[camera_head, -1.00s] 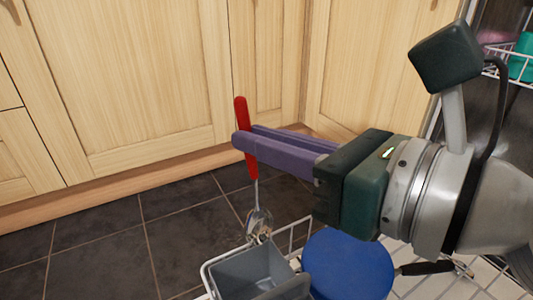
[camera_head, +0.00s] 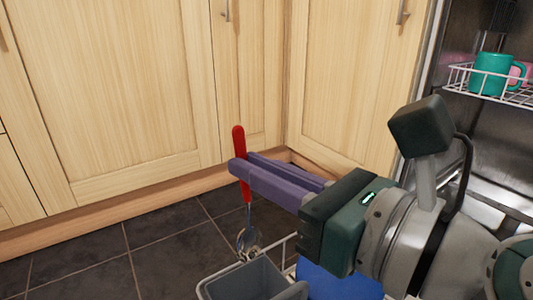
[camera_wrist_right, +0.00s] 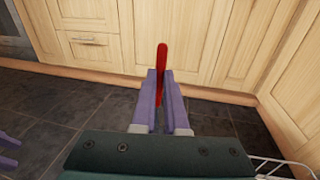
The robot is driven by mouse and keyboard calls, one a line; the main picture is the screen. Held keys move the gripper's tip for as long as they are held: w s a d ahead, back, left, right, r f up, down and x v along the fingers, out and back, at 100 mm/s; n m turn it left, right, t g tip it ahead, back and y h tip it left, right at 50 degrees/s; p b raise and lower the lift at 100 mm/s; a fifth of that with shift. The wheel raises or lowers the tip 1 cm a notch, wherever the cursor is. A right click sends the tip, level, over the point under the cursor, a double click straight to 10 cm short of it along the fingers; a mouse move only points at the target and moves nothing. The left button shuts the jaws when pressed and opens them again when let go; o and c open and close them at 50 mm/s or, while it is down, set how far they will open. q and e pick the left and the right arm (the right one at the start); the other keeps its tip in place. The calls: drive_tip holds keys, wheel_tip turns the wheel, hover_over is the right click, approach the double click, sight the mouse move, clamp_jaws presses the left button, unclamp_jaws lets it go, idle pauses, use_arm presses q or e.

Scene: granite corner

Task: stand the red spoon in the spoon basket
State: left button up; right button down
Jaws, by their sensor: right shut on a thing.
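The red spoon (camera_head: 239,145) hangs upright, red handle up and metal bowl down, in the head view. My right gripper (camera_head: 240,172) is shut on its handle; the handle top also shows above the fingers in the right wrist view (camera_wrist_right: 162,62). The grey spoon basket (camera_head: 245,279) is at the bottom of the head view, partly cut off. The spoon's bowl shows just beyond the basket's far edge; its height above the basket is hard to tell. My left gripper (camera_wrist_right: 8,151) shows only as two purple fingertips, apart, at the left edge of the right wrist view.
A blue round item (camera_head: 335,281) lies right of the basket, partly behind my right gripper. A white wire rack (camera_head: 285,250) surrounds them. A green mug (camera_head: 490,75) stands on an upper rack at right. Wooden cabinets (camera_head: 120,90) stand behind; the dark tiled floor (camera_head: 180,235) is clear.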

drive_tip(key=b, duration=0.5)
hover_over(251, 252)
drive_tip(key=v, duration=0.2)
wheel_tip(251, 252, down, 7)
wheel_tip(251, 252, down, 6)
drive_tip(key=b, duration=0.6)
drive_tip(key=shift+w+a+f, duration=0.1)
drive_tip(key=shift+w+a, duration=0.05)
drive_tip(key=c, duration=0.9)
unclamp_jaws()
drive_tip(key=shift+o, duration=0.2)
wheel_tip(251, 252, up, 20)
drive_tip(key=p, duration=1.8)
drive_tip(key=shift+p, duration=0.4)
